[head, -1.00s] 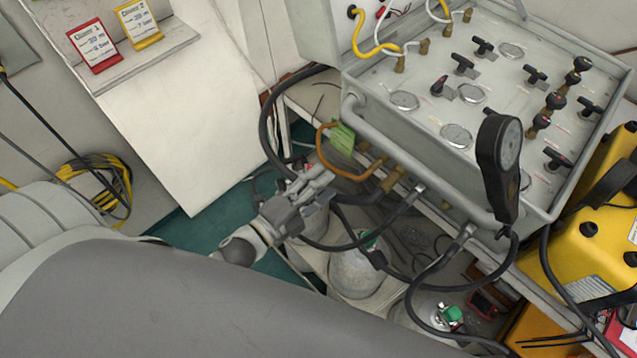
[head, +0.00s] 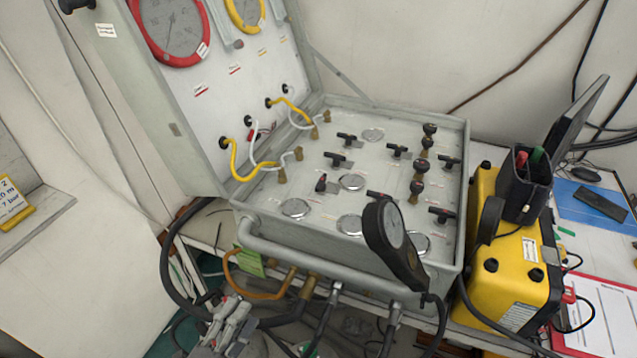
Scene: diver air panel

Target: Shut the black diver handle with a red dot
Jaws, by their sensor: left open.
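The grey air panel (head: 285,238) has several black handles on its sloping top. One short black handle (head: 321,183), left of a round silver gauge, seems to carry a small reddish mark and stands at a different angle from the T-shaped handles. Other black handles are at the back (head: 345,139), on the right (head: 441,214) and near the front (head: 380,196); their dots are too small to make out. My left gripper (head: 230,318) is open and empty, low in front of the panel's front rail, apart from the handles. My right gripper is not in view.
Hoses (head: 262,294) hang below the front rail near my left gripper. The raised lid (head: 215,90) stands behind left; a yellow case (head: 500,260) is at the right.

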